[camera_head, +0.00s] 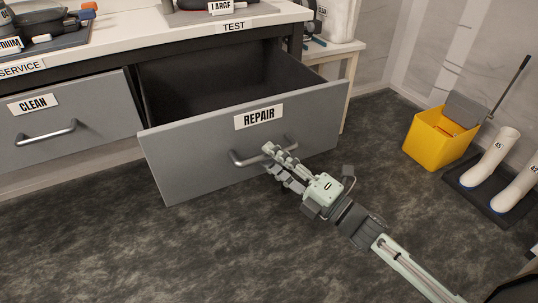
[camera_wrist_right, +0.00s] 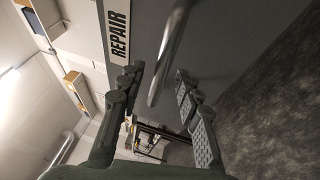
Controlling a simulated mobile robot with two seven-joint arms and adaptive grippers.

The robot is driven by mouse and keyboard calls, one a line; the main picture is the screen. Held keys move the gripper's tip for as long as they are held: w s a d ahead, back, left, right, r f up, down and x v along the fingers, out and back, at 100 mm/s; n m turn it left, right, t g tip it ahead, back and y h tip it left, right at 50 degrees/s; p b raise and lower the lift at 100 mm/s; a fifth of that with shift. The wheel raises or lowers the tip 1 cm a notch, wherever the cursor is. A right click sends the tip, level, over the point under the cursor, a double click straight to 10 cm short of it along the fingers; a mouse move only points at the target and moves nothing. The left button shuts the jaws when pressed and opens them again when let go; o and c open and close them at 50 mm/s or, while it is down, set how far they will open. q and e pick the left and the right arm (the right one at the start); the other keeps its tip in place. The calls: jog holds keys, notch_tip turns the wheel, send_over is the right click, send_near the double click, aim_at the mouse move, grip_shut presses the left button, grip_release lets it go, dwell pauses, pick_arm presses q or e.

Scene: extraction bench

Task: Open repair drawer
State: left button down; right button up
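The grey repair drawer (camera_head: 200,160), labelled REPAIR, stands pulled well out of the bench, and its dark interior (camera_head: 215,80) looks empty. Its metal bar handle (camera_head: 240,159) is on the front panel; the handle also shows in the right wrist view (camera_wrist_right: 168,52). My right gripper (camera_head: 276,156) is at the right part of this handle. In the right wrist view its fingers (camera_wrist_right: 159,76) are spread apart, with the end of the bar between them and visible gaps on both sides. My left gripper is not in view.
The clean drawer (camera_head: 80,117) is closed beside the repair drawer. The bench top (camera_head: 150,37) carries tools and labels. A yellow bucket (camera_head: 437,138) and white boots (camera_head: 493,160) on a dark mat stand at the right. The floor in front is clear.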

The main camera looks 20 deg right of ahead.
jog(key=v, duration=1)
jog(key=shift+s, duration=0.2)
jog(key=shift+d, duration=0.1)
jog(key=w+d+f+m+g+h, duration=0.1)
jog(key=d+f+m+g+h, duration=0.2)
jog(key=f+m+h, duration=0.35)
jog(key=w+d+f+m+g+h, duration=0.1)
jog(key=d+f+m+g+h, duration=0.25)
jog(key=f+m, duration=0.55)
pick_arm(q)
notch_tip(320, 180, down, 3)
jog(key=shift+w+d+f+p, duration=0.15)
jog(key=shift+p, duration=0.5)
pick_arm(e)
jog(key=s+a+f+m+g, duration=0.5)
jog(key=s+f+g, duration=0.3)
jog(key=s+f, duration=0.2)
jog(key=shift+s+a+f+m+g, duration=0.15)
jog(key=shift+s+f+m+g, duration=0.15)
jog(key=shift+s+m, duration=0.45)
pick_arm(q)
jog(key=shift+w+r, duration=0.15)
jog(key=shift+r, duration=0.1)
pick_arm(e)
jog(key=shift+w, duration=0.2)
